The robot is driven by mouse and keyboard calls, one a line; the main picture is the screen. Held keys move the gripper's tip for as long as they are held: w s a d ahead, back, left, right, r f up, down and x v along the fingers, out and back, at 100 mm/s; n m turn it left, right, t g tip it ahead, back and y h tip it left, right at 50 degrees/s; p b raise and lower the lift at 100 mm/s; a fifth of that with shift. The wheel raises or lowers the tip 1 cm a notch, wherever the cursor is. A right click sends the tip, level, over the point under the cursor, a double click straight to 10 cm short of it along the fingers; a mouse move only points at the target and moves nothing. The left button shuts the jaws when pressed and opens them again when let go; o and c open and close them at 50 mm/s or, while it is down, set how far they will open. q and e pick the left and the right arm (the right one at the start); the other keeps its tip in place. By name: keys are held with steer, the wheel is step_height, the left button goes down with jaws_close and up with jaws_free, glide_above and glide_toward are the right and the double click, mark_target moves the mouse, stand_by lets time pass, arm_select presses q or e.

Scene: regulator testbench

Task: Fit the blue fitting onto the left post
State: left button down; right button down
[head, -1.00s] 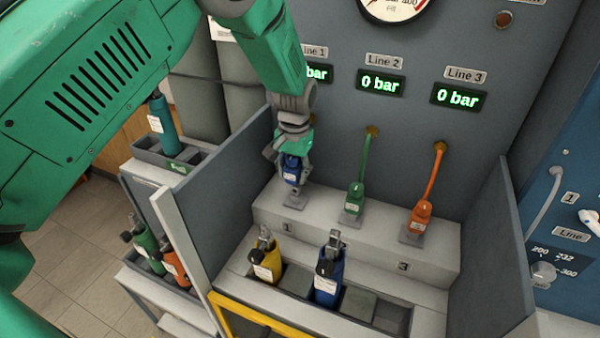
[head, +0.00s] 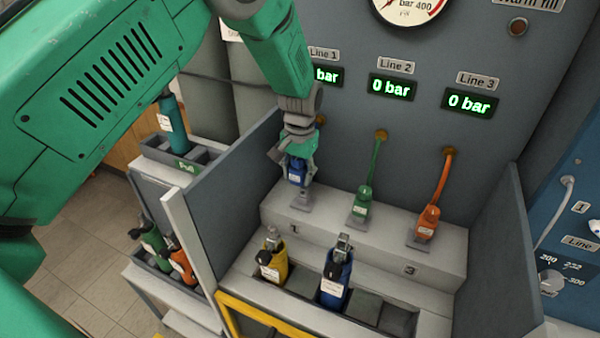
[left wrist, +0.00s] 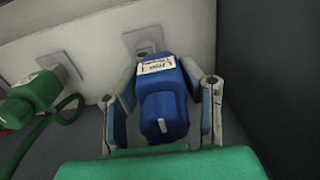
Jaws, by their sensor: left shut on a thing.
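The blue fitting (head: 296,172), with a white label, is held upright in my left gripper (head: 297,163) over the grey plate of the left post (head: 302,203), at the mark 1. In the left wrist view the blue fitting (left wrist: 162,108) sits between the two fingers (left wrist: 162,125), and its far end is close to the grey plate (left wrist: 143,38). My right gripper is not in view.
A green fitting (head: 362,207) and an orange fitting (head: 428,223) with hoses stand on the step to the right. Yellow (head: 271,264) and blue (head: 335,282) bottles stand in front. A grey side panel (head: 235,185) is close on the left. Gauges read 0 bar.

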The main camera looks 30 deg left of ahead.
arm_select(q)
steer(key=shift+d+r, duration=0.1)
steer(key=shift+d, duration=0.65)
steer(key=shift+a+f, duration=0.55)
steer(key=shift+a, duration=0.05)
steer(key=shift+d+f+b, duration=0.2)
steer(key=shift+d+b, duration=0.15)
steer(key=shift+d, duration=0.15)
steer(key=shift+f, duration=0.15)
steer(key=c, duration=1.1)
jaws_free()
steer(key=shift+a, duration=0.15)
steer(key=shift+o, duration=0.7)
steer(key=shift+a, duration=0.2)
